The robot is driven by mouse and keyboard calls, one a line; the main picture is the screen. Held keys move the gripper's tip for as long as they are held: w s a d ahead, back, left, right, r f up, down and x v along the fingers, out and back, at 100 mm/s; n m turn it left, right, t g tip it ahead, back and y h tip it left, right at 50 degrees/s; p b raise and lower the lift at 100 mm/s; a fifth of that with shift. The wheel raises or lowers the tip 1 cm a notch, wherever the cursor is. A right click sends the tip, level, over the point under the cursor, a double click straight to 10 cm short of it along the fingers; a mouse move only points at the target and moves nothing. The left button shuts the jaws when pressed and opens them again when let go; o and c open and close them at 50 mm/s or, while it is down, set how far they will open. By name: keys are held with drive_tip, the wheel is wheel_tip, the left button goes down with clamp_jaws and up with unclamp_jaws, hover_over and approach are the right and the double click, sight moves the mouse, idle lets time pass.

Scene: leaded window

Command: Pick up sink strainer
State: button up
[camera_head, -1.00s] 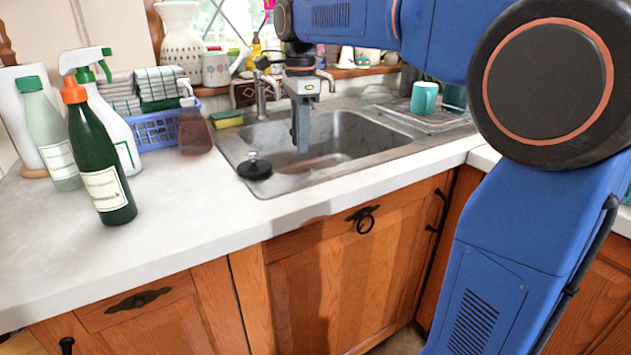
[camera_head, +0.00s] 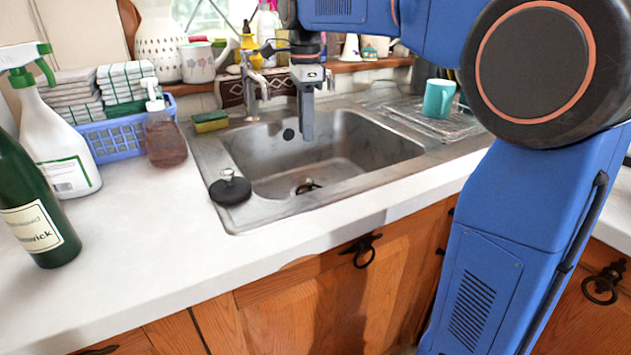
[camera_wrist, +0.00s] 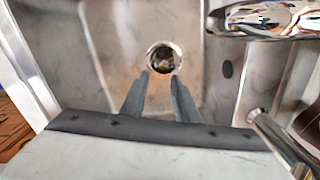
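A black round sink strainer (camera_head: 229,189) with a small metal knob on top lies on the left front rim of the steel sink (camera_head: 350,150). It does not show in the wrist view. My gripper (camera_head: 306,137) points down over the sink basin, up and to the right of the strainer in the head view and apart from it. In the wrist view its two fingers (camera_wrist: 160,76) are apart with nothing between them. The round drain (camera_wrist: 163,58) lies below, beyond the fingertips; it also shows in the head view (camera_head: 306,187).
A soap bottle (camera_head: 163,135), a blue basket (camera_head: 110,140), a white spray bottle (camera_head: 62,145) and a dark green bottle (camera_head: 30,215) stand left of the sink. A sponge (camera_head: 210,121) and the faucet (camera_head: 250,90) are behind. A teal mug (camera_head: 438,98) stands right. The front counter is clear.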

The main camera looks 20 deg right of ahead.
approach(309, 179)
drive_tip(key=f, duration=0.5)
drive_tip(key=shift+s+a+f, duration=0.15)
drive_tip(key=shift+s, duration=0.1)
drive_tip(key=shift+w+f, duration=0.15)
drive_tip(key=shift+f, duration=2.45)
clamp_jaws()
